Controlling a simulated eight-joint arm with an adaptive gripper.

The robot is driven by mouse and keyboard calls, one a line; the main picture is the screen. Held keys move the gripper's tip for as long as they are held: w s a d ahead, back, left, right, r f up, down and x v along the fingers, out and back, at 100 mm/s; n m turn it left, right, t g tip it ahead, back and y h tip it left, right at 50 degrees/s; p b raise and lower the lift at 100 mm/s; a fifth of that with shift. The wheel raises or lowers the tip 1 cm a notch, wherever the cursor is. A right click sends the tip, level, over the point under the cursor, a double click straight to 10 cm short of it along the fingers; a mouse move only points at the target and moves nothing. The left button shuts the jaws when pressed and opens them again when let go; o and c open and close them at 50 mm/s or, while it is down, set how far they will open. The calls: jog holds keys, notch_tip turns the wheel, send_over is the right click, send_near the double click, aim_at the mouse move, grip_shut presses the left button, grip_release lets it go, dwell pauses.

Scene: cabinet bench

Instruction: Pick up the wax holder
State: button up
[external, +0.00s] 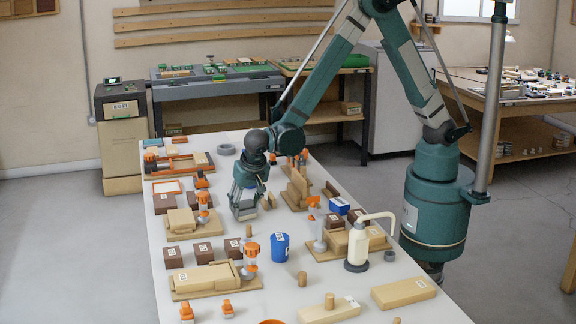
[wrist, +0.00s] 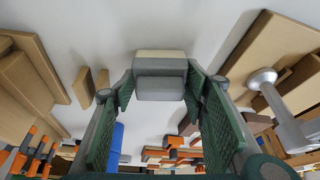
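My gripper (external: 246,212) points down, low over the white table, left of the wooden pieces in the middle. In the wrist view my gripper (wrist: 160,84) has its two green-padded fingers on either side of a small block (wrist: 160,82), cream at the top and grey on its near face. The block fills most of the gap between the fingertips; I cannot tell whether the pads press on it. No object is clearly marked as the wax holder; this block may be it. In the external view the fingers mostly hide it.
A wooden stand (external: 297,187) is close right of my gripper, and a wooden box (external: 181,221) is to its left. A blue cup (external: 280,247) and a cream pump bottle (external: 357,246) stand nearer the camera. Bare white table (external: 222,185) shows beside the gripper.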

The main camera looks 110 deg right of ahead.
aim_at(245, 201)
jog(key=shift+r, duration=0.1)
jog(key=shift+r+p, duration=0.9)
jog(key=shift+r, duration=4)
